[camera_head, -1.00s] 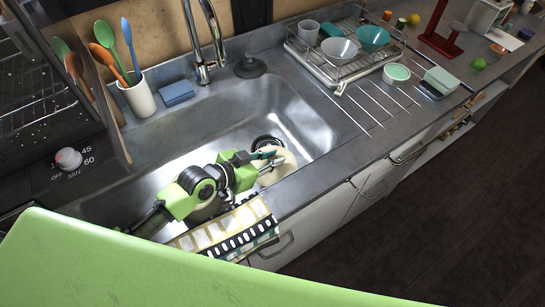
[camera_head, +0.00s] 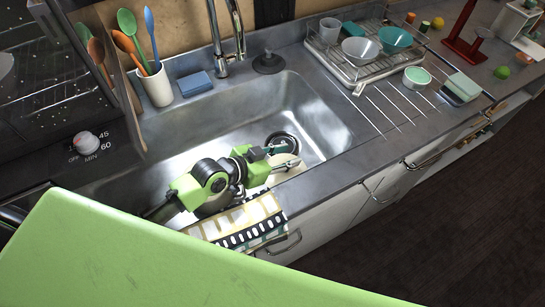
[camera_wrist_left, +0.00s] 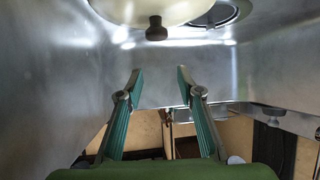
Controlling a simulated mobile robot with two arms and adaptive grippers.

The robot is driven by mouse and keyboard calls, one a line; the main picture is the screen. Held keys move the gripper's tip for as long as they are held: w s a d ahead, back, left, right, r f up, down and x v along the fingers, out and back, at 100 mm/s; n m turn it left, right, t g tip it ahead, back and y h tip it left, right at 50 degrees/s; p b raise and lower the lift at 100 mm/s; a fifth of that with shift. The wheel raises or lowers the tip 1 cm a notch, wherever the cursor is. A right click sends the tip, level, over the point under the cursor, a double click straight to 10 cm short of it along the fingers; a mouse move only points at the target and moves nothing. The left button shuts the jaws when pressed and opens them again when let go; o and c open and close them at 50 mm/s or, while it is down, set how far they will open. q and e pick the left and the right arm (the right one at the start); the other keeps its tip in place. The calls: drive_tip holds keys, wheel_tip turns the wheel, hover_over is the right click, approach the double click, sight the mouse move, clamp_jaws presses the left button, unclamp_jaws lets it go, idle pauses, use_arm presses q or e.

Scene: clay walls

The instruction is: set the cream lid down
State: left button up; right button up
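The cream lid (camera_head: 285,174) is low in the sink near its front wall, close to the drain. My left gripper partly covers it in the head view. In the left wrist view the lid (camera_wrist_left: 185,10) is at the top edge, cut off by the frame, with its dark knob (camera_wrist_left: 156,29) showing. My left gripper (camera_head: 283,157) reaches down into the sink at the lid. In the wrist view its two teal fingers (camera_wrist_left: 158,74) are spread, with nothing between them, apart from the knob. My right gripper is not in view.
The metal sink (camera_head: 190,135) surrounds my left gripper, with its drain (camera_head: 283,140) close by. A patterned towel (camera_head: 245,222) hangs over the front edge. The faucet (camera_head: 219,50) stands behind. A dish rack (camera_head: 345,65) with bowls stands to the right.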

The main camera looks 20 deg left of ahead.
use_arm(q)
drive_tip(key=v, duration=1.2)
drive_tip(key=shift+r, duration=0.2)
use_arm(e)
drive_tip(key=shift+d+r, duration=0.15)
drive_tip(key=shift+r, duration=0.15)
use_arm(q)
drive_tip(key=shift+s, duration=0.15)
